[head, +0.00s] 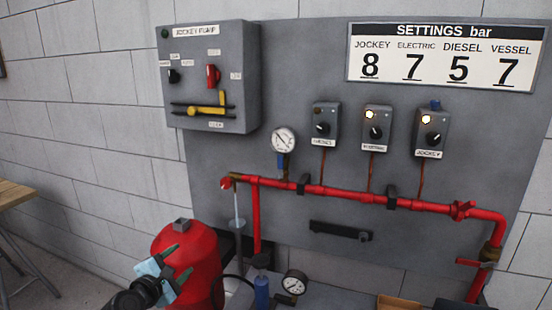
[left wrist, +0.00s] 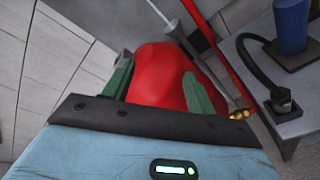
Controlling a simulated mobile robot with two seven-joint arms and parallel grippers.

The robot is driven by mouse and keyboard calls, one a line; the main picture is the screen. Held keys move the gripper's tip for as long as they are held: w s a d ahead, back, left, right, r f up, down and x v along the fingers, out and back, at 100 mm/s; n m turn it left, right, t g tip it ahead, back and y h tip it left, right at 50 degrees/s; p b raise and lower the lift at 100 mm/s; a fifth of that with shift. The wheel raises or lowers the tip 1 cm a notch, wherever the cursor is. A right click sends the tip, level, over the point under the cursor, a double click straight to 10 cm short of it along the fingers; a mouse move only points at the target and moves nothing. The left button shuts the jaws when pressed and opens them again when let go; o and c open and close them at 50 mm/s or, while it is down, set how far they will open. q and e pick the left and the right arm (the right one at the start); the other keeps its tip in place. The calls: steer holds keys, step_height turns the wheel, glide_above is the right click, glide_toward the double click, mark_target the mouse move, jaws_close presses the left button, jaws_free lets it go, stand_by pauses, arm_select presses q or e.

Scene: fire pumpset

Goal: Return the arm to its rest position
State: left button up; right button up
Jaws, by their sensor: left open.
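My left gripper (head: 174,265) is at the lower left of the head view, in front of the red vessel (head: 203,255). Its two green fingers are spread apart with nothing between them. In the left wrist view the fingers (left wrist: 160,90) stand open with the red vessel (left wrist: 165,75) beyond them. I cannot tell whether they touch it. The lower part of the vessel is hidden by my gripper and the picture edge. My right gripper is not in view.
The jockey pump box (head: 210,75) and a red pipe (head: 340,193) are on the grey panel. A gauge (head: 294,283) and a blue cylinder (head: 262,290) stand low in front. A wooden table (head: 14,194) is at the left. Floor shows between table and vessel.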

arm_select(q)
steer(key=s+f+m+g+y, duration=0.35)
steer(key=s+f+m, duration=0.85)
steer(key=s+f, duration=0.8)
steer(key=s+d+f+m+g, duration=0.1)
steer(key=s+d+f+m, duration=0.1)
steer(key=s+m, duration=0.4)
steer(key=s+d+f+m+g+h, duration=0.1)
steer(key=s+f+m, duration=0.3)
steer(key=s, duration=1.1)
steer(key=shift+s+d+f+m, duration=0.15)
steer(key=shift+s+d+m, duration=0.05)
steer(key=shift+d+m, duration=0.65)
